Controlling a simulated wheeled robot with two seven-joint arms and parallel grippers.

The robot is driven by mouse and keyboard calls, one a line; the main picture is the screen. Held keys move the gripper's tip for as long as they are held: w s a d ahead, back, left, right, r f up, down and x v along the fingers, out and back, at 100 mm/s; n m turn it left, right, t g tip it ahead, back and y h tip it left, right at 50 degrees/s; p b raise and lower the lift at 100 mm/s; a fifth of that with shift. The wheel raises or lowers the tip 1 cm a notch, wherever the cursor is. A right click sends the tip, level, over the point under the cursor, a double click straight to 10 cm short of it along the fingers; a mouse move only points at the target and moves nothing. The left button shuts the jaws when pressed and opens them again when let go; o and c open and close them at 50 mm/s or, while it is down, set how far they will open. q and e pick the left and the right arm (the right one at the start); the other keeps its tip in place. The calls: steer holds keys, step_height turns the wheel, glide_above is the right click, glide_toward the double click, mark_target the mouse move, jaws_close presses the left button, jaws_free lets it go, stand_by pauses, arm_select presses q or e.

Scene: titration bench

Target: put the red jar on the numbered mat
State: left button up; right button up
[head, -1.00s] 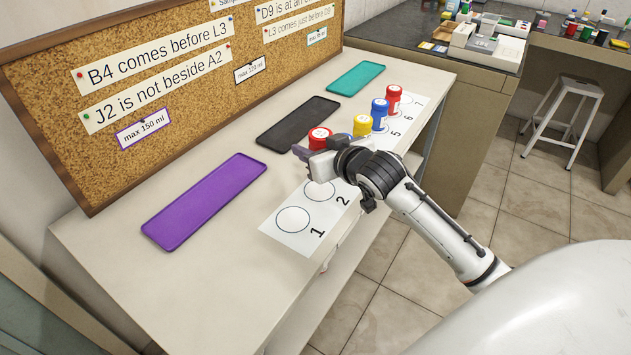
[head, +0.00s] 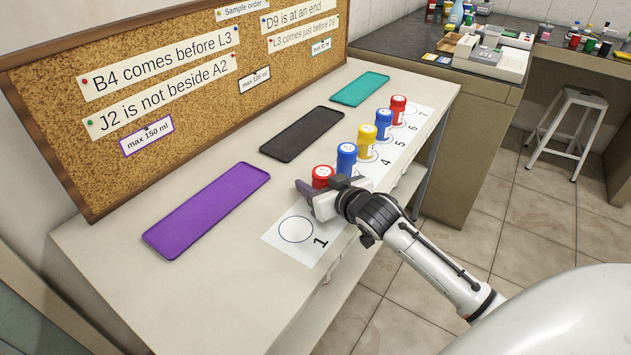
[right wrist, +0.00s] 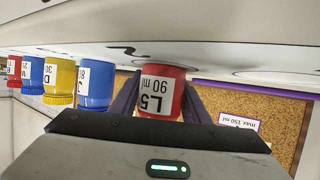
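The red jar (head: 322,174) stands upright between the fingers of my right gripper (head: 318,198). In the head view my gripper hides the second circle. The mat's circle 1 is bare. My left gripper is not in view.
Along the mat behind stand a blue jar (head: 346,160), a yellow jar (head: 367,141), another blue jar (head: 383,126) and another red jar (head: 397,110). Circle 7 is empty. Purple (head: 206,210), black (head: 301,132) and teal (head: 359,89) trays lie bare beside the corkboard (head: 190,75).

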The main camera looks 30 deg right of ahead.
steer(key=shift+o, duration=1.3)
steer(key=shift+r, duration=0.25)
steer(key=p+v, duration=0.1)
steer(key=v, duration=1.1)
steer(key=shift+f, duration=0.1)
